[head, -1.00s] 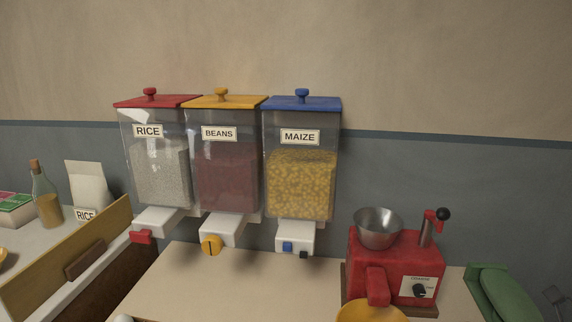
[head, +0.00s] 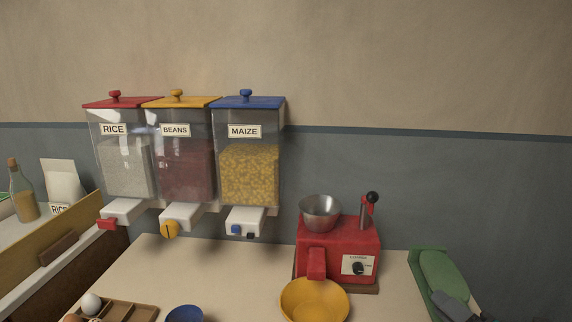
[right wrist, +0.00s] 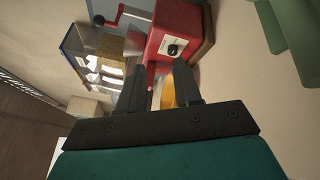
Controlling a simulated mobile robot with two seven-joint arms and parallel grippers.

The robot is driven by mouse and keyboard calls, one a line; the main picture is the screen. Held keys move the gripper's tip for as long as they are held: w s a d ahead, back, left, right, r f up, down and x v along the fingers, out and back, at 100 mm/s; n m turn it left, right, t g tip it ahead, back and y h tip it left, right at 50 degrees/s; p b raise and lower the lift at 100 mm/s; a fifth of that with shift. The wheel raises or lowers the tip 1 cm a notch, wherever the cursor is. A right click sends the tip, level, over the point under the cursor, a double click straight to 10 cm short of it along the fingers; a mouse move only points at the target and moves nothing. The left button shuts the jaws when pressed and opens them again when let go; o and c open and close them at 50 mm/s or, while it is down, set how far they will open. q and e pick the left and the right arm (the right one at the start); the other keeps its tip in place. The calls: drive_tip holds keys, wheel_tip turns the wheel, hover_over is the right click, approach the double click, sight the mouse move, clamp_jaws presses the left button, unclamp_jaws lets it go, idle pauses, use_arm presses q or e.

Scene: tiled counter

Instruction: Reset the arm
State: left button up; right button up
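My right gripper (right wrist: 159,70) shows in the right wrist view with its two dark fingers apart and nothing between them touching both. My left gripper is not in the head view. The red grinder (head: 340,245) with its steel hopper (head: 320,210) and crank stands on the counter. It also shows beyond my fingers in the right wrist view (right wrist: 178,30). A yellow bowl (head: 315,300) is under its spout.
Wall dispensers for rice (head: 125,165), beans (head: 185,170) and maize (head: 249,175) hang at the left. A wooden tray (head: 140,312) with eggs and a blue bowl (head: 185,314) are at the front. The counter's middle (head: 220,270) is clear.

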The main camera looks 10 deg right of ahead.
drive_tip(key=s+f+m+g+h, duration=0.1)
drive_tip(key=m+h, duration=0.1)
drive_tip(key=m, duration=0.3)
drive_tip(key=s+f+m+g+h, duration=0.1)
drive_tip(key=m+h, duration=0.2)
drive_tip(key=m, duration=0.2)
drive_tip(key=s+f+m+h, duration=0.2)
drive_tip(key=m+h, duration=0.1)
drive_tip(key=m, duration=0.2)
drive_tip(key=shift+a+g, duration=0.15)
drive_tip(key=shift+g, duration=0.25)
drive_tip(key=s+a+f+m+g+y, duration=0.25)
drive_tip(key=s+a+m+g, duration=0.25)
drive_tip(key=s+a, duration=0.25)
drive_tip(key=s+a+f+m+g+y, duration=0.1)
drive_tip(key=s+a+f+m+g, duration=0.4)
drive_tip(key=s, duration=0.3)
drive_tip(key=w+a+f+n+t+y, duration=0.1)
drive_tip(key=w+a+f+t+y, duration=0.1)
drive_tip(key=w+a+f+t, duration=0.2)
drive_tip(key=shift+w+f+t, duration=1.3)
drive_tip(key=shift+w+f, duration=0.15)
drive_tip(key=shift+f, duration=0.65)
